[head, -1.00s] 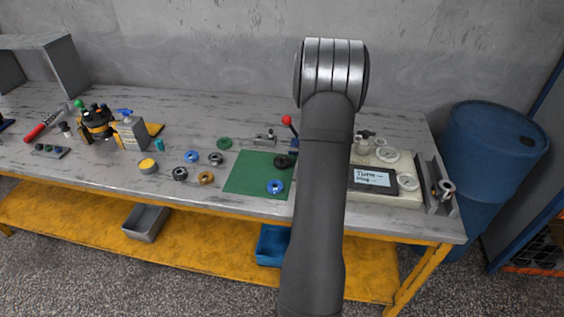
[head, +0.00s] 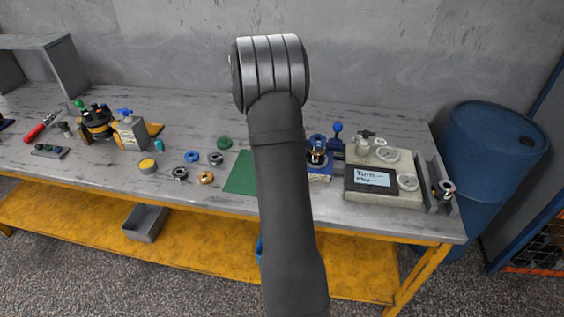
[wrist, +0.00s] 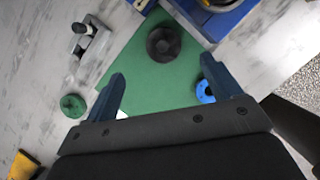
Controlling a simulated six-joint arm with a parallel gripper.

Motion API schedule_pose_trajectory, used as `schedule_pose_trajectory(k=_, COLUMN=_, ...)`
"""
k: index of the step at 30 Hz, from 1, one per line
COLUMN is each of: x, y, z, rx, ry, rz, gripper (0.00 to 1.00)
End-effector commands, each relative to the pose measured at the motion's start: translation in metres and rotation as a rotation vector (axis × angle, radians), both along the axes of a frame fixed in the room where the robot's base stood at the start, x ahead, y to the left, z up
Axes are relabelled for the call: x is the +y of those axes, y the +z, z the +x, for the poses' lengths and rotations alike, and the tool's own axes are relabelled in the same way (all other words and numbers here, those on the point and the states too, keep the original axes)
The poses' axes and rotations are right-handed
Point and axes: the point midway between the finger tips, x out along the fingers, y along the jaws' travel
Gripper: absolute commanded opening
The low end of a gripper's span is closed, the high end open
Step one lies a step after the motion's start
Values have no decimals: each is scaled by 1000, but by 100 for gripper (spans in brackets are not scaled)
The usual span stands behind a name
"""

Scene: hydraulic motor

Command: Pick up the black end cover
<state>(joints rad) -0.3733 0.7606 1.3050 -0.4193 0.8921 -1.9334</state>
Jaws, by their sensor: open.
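A round black part that looks like the black end cover (wrist: 164,43) lies on the green mat (wrist: 152,88) in the wrist view. It is close to the mat's edge, beyond and between my fingertips. My gripper (wrist: 162,68) is open, with its two blue fingers apart and nothing between them. The fingers do not touch the black part. In the head view my arm hides the gripper and the black part, and only the left part of the mat (head: 240,175) shows.
A blue ring (wrist: 205,91) lies by my right finger, and a green ring (wrist: 73,105) and a grey metal fixture (wrist: 90,43) are to the left. A blue vise (wrist: 222,15) stands beyond the mat. Right of my arm is a control box (head: 385,200).

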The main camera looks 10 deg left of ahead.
Motion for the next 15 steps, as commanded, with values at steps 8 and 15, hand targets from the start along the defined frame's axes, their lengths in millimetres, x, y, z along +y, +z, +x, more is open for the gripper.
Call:
schedule_pose_trajectory(k=8, x=-10, y=-41, z=14, rx=0, ry=-1, rz=0, gripper=83)
schedule_pose_trajectory(k=15, x=-12, y=-54, z=15, rx=1, ry=-2, rz=0, gripper=83)
